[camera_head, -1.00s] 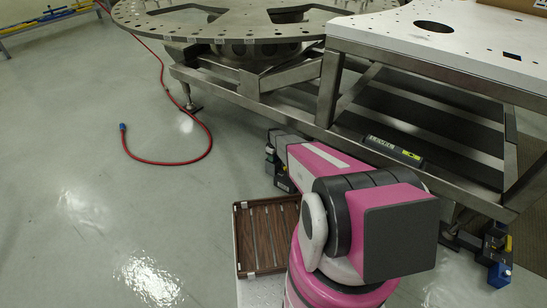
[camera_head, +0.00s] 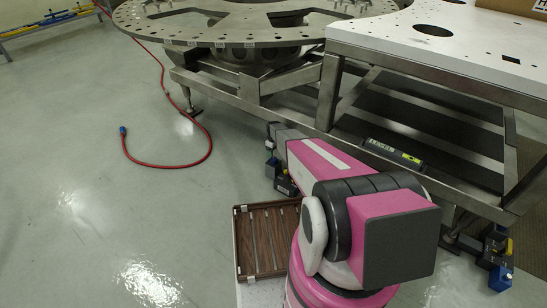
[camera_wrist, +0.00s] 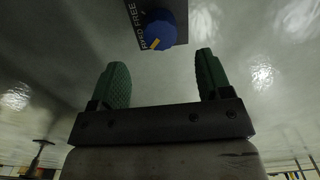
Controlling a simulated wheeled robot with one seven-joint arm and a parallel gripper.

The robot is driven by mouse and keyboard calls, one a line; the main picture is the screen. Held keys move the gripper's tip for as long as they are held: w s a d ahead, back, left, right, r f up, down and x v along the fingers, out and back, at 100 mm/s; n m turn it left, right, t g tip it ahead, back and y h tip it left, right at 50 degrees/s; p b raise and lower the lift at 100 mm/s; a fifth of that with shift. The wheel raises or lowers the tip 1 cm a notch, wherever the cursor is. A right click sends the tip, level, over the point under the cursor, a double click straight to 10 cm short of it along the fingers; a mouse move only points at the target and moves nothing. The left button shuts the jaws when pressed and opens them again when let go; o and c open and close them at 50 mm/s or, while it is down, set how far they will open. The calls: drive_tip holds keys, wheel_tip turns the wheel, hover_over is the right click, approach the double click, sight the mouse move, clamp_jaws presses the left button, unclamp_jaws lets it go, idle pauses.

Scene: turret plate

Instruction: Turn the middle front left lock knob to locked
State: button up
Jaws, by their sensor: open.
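In the wrist view a round blue knob (camera_wrist: 158,29) with a yellow pointer mark sits on a dark plate (camera_wrist: 134,14) with light lettering, of which "FREE" is readable. The pointer mark lies toward the lower left of the knob's face. My gripper (camera_wrist: 162,76) is open, its two green fingers wide apart with nothing between them. The knob is beyond the fingertips, apart from them, and roughly centred across the gap.
A metal frame (camera_head: 245,87) carries the round drilled turret plate (camera_head: 230,42) and a white table top (camera_head: 470,50). Another lock unit (camera_head: 497,243) is at the right. A brown slatted tray (camera_head: 242,243) is near my arm. A red hose (camera_head: 165,165) lies on open floor at left.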

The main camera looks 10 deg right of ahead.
sight(273, 158)
drive_tip(key=shift+r, duration=1.65)
